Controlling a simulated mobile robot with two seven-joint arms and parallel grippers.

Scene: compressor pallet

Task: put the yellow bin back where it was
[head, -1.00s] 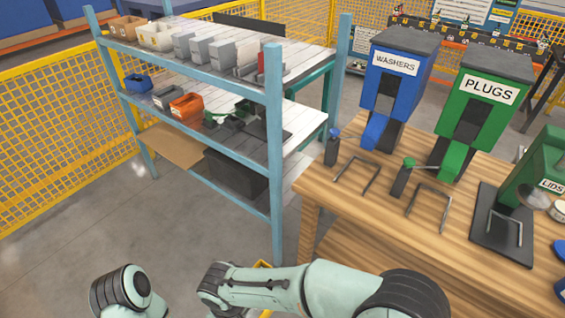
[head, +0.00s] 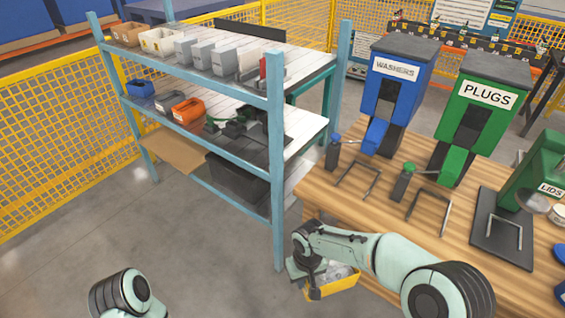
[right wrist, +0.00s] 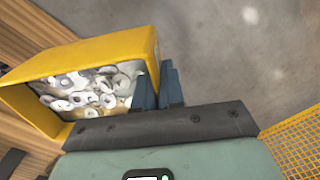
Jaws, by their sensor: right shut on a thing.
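The yellow bin (head: 334,289) hangs from my right gripper (head: 312,280) at the bottom of the head view, in front of the wooden table. In the right wrist view the yellow bin (right wrist: 85,59) is at the left, filled with pale rings and discs. My right gripper (right wrist: 163,88) is shut on the bin's near right wall, its blue-grey fingers at that wall. My arm hides part of the bin in the head view. Only a link of my left arm shows at the lower left; its gripper is out of view.
A blue-framed shelf (head: 277,150) stands left of the table. Its top level carries brown, white and grey bins. The middle level holds blue, grey and orange bins (head: 187,110). The wooden table (head: 385,222) carries washers, plugs and lids dispensers. Floor (head: 190,235) before the shelf is clear.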

